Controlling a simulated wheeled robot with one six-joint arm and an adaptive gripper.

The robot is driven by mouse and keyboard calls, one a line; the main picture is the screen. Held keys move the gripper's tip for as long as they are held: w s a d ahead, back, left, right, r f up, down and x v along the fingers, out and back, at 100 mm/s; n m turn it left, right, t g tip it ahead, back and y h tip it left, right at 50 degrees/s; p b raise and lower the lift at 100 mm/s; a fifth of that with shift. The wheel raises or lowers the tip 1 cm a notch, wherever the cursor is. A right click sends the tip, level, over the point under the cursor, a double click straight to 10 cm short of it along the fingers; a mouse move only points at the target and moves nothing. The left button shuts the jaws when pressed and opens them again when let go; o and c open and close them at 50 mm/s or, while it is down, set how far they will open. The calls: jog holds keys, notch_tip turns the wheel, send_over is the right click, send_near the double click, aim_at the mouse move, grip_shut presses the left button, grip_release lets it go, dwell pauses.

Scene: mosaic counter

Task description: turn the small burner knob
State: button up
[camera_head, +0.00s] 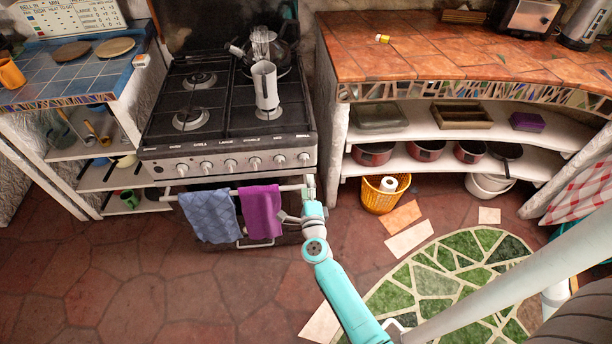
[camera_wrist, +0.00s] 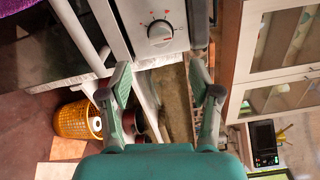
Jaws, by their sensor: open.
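The stove's front panel (camera_head: 243,167) carries a row of several round knobs. The rightmost knob (camera_head: 304,158) is at the panel's right end. The wrist view shows one pale round knob (camera_wrist: 160,33) with a pointer and small red marks around it, near the panel's end. My gripper (camera_head: 309,186) is in front of the stove's right edge, below the knob row. In the wrist view, my gripper (camera_wrist: 160,70) has its two green fingers spread apart with nothing between them. The knob lies beyond the fingertips, apart from them. The knob labels are too small to read for certain.
A blue towel (camera_head: 209,216) and a purple towel (camera_head: 261,211) hang on the oven rail left of my gripper. A yellow basket (camera_head: 380,198) is on the floor to the right.

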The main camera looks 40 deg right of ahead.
jog(key=shift+v, duration=1)
jog(key=s+a+r+n+t+y, duration=0.1)
jog(key=s+a+n+y, duration=0.1)
jog(key=s+a+n, duration=0.35)
jog(key=s+a+r+n+y, duration=0.1)
jog(key=s+a+n, duration=0.15)
jog(key=s, duration=0.65)
jog(key=s+a+n+t+y, duration=0.1)
jog(key=s+a+n+y, duration=0.1)
jog(key=s+a+n, duration=0.4)
jog(key=s+a+r+n+g+y, duration=0.1)
jog(key=s+a+r+n+y, duration=0.1)
jog(key=s+r+n, duration=0.4)
jog(key=s+a+r+n+g+y, duration=0.1)
jog(key=s+a+r+n+y, duration=0.2)
jog(key=s, duration=1)
notch_tip(320, 180, up, 4)
jog(key=n, duration=0.4)
jog(key=shift+s+a, duration=0.25)
jog(key=shift+a, duration=0.1)
